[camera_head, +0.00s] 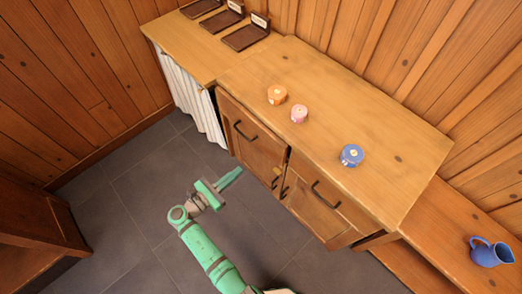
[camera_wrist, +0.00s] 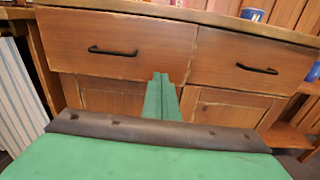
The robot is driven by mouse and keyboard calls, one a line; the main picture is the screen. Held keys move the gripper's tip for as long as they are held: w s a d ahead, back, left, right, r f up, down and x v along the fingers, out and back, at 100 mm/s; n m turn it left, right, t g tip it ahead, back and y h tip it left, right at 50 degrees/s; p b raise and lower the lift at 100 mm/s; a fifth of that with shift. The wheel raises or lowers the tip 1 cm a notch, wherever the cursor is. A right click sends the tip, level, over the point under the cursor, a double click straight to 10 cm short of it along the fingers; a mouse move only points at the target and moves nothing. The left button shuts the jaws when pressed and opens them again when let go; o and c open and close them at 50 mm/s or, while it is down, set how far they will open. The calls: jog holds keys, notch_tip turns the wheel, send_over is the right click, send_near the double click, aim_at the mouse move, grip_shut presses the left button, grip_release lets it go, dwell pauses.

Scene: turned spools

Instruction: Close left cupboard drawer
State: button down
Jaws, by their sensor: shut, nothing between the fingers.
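The wooden cupboard (camera_head: 330,120) stands against the wall, with two drawers side by side above doors. The left drawer (camera_head: 262,142) has a dark bar handle; it fills the upper left of the wrist view (camera_wrist: 150,45). Its front seems close to the cupboard face; I cannot tell exactly how far it stands out. The right drawer (camera_head: 345,208) is beside it and also shows in the wrist view (camera_wrist: 225,55). My green gripper (camera_head: 238,172) is shut and empty, in front of the cupboard. In the wrist view its fingertips (camera_wrist: 161,78) overlap the left drawer's lower right corner; contact cannot be told.
Orange (camera_head: 277,95), pink (camera_head: 299,114) and blue (camera_head: 351,155) spools sit on the cupboard top. A white curtained counter (camera_head: 190,95) adjoins on the left. A lower bench with a blue jug (camera_head: 490,252) is on the right. The grey floor (camera_head: 140,185) is clear.

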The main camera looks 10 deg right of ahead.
send_near(268, 145)
jog(key=shift+h, duration=0.3)
jog(key=x, duration=0.6)
jog(key=shift+w+d+f, duration=0.1)
jog(key=shift+w+f, duration=0.1)
jog(key=shift+w, duration=0.1)
